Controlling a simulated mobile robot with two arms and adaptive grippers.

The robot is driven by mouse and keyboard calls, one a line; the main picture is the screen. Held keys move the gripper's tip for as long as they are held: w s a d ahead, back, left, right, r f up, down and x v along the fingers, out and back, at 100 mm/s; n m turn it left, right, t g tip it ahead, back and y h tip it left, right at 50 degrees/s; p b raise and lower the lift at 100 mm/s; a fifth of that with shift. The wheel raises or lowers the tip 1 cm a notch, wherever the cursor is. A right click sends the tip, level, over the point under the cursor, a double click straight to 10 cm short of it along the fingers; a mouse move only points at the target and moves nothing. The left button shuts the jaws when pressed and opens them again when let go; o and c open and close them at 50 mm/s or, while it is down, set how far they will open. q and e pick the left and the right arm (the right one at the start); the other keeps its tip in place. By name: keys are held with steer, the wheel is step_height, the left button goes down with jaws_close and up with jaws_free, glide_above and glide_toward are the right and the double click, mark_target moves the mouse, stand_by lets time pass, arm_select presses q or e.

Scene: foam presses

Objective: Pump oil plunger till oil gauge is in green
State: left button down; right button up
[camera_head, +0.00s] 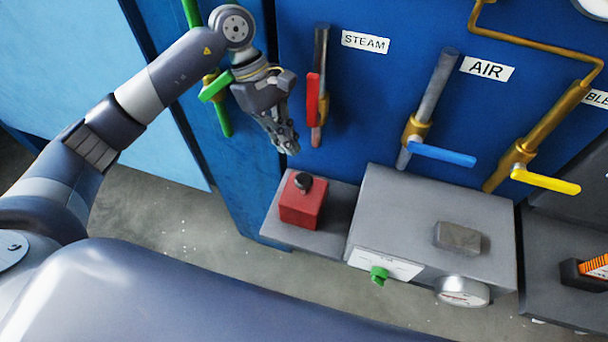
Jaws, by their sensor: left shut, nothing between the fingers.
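A red box with a black knob on top, likely the oil plunger (302,203), sits on a grey shelf at the lower middle. A round gauge (463,291) is on the front of the grey box to its right; its face is seen at a steep angle and I cannot read its needle or colours. My left gripper (289,146) is shut and empty, pointing down above the red box, a little up and left of the knob, apparently apart from it. My right gripper does not show.
Pipes with a green handle (215,86), red handle (312,97), blue handle (443,153) and yellow handle (545,180) stand along the blue panel. The grey box (400,205) carries a small block (458,238) and a green knob (379,275).

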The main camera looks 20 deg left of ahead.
mark_target(302, 177)
arm_select(q)
steer(key=x, duration=0.5)
steer(key=shift+b, duration=0.35)
steer(key=shift+d+f, duration=0.15)
steer(key=shift+f, duration=0.25)
steer(key=shift+d+f, duration=0.15)
steer(key=shift+f, duration=0.2)
steer(key=shift+s, duration=0.1)
steer(key=shift+f, duration=0.15)
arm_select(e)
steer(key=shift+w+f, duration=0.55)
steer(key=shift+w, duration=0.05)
